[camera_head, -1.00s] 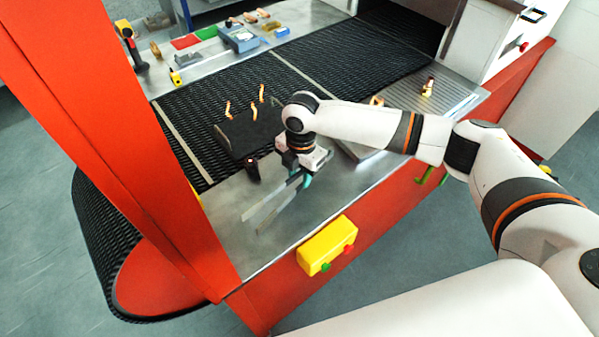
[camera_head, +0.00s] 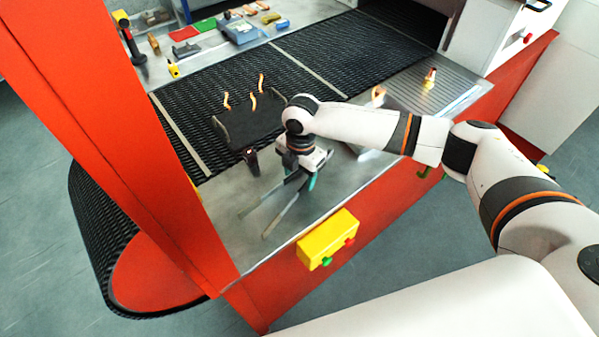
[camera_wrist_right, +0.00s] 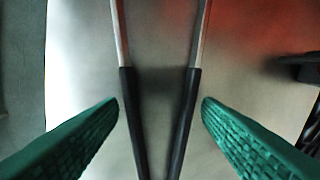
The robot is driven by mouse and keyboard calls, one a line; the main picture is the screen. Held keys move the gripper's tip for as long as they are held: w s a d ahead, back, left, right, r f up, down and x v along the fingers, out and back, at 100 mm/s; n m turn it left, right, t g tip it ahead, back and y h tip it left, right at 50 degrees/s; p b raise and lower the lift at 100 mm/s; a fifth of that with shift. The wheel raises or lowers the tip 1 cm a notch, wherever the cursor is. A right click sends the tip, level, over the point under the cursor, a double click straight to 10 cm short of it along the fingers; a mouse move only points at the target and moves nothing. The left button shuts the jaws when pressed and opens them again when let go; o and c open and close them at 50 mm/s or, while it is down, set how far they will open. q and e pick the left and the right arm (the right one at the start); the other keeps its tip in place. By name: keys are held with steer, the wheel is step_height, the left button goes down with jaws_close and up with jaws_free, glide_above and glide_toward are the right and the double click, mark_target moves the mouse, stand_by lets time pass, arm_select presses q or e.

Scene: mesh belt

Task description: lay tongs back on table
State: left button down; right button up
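The tongs (camera_head: 284,212) have two long metal arms, spread apart, and lie on or very close to the bare steel table (camera_head: 330,190). Their dark grips (camera_wrist_right: 131,115) run between the green fingers in the right wrist view. My right gripper (camera_head: 301,177) is over the grip end of the tongs, pointing down. In the right wrist view the right gripper (camera_wrist_right: 161,102) is open, with a visible gap between each finger and the tongs. The joined end of the tongs is out of view. My left gripper is not in view.
A dark tray (camera_head: 250,128) with several orange curved pieces sits on the mesh belt (camera_head: 320,60), beyond the tongs. A small dark object (camera_head: 251,162) stands left of the gripper. A yellow button box (camera_head: 328,237) is on the front edge. Tools line the far shelf.

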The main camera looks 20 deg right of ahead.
step_height(320, 180, up, 12)
steer(key=b, duration=0.2)
steer(key=shift+w+d, duration=0.15)
steer(key=shift+d, duration=0.05)
stand_by(0.7)
